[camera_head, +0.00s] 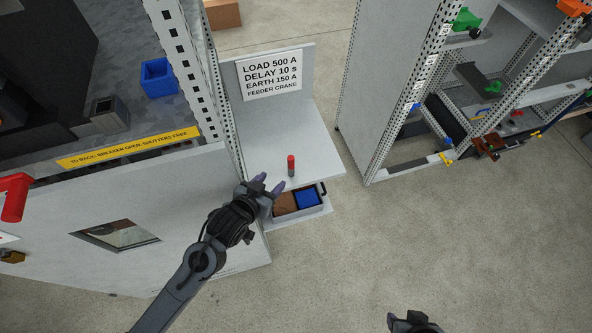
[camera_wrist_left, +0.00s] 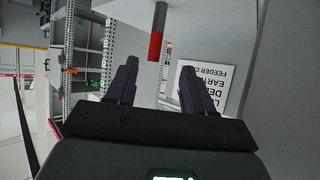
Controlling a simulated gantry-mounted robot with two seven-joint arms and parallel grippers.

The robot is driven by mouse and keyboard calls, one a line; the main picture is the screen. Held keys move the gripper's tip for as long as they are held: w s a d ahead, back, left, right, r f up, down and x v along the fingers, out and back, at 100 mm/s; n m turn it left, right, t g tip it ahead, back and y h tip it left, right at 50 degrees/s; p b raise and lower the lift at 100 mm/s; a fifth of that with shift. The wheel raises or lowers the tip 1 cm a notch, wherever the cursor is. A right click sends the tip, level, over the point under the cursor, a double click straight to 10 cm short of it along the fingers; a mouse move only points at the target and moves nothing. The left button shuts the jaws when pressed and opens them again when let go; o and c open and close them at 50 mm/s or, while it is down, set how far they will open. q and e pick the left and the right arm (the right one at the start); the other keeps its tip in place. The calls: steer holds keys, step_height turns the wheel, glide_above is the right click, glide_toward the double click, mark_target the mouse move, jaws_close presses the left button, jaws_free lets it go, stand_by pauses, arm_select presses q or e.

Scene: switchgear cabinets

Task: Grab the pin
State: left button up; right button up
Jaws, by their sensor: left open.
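The pin (camera_head: 291,165), with a red upper part and a grey lower part, stands upright on a light grey shelf (camera_head: 315,158). My left gripper (camera_head: 270,183) is open and empty, just left of the pin and nearer to the camera. In the left wrist view the pin (camera_wrist_left: 156,45) shows beyond and between the open fingers (camera_wrist_left: 159,66), apart from both, with its red end towards them. A dark part of what looks like my right gripper (camera_head: 414,323) shows at the bottom edge; its fingers cannot be made out.
A sign (camera_head: 270,74) is on the panel behind the shelf. Below the shelf is a tray with a blue and a brown compartment (camera_head: 308,198). A perforated cabinet post (camera_head: 186,70) rises at the left. An open rack (camera_head: 388,90) stands right; floor between is clear.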

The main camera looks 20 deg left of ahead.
mark_target(289, 164)
arm_select(q)
steer(key=shift+t+h, duration=0.4)
steer(key=shift+t, duration=0.3)
steer(key=x, duration=0.4)
steer(key=b+x, duration=0.1)
steer(key=x, duration=0.2)
steer(key=shift+w+d+b, duration=0.3)
steer(key=shift+w, duration=0.05)
steer(key=shift+x, duration=3.25)
steer(key=shift+a+f, duration=0.15)
steer(key=shift+f, duration=0.05)
arm_select(e)
steer(key=shift+s+d+f, duration=0.1)
steer(key=shift+d+f, duration=0.05)
steer(key=shift+f, duration=0.45)
steer(key=shift+d+f, duration=0.1)
steer(key=shift+f, duration=0.5)
arm_select(q)
steer(key=shift+s, duration=0.1)
steer(key=c, duration=0.9)
jaws_close()
arm_select(e)
steer(key=shift+d, duration=0.1)
arm_select(q)
steer(key=shift+r, duration=0.2)
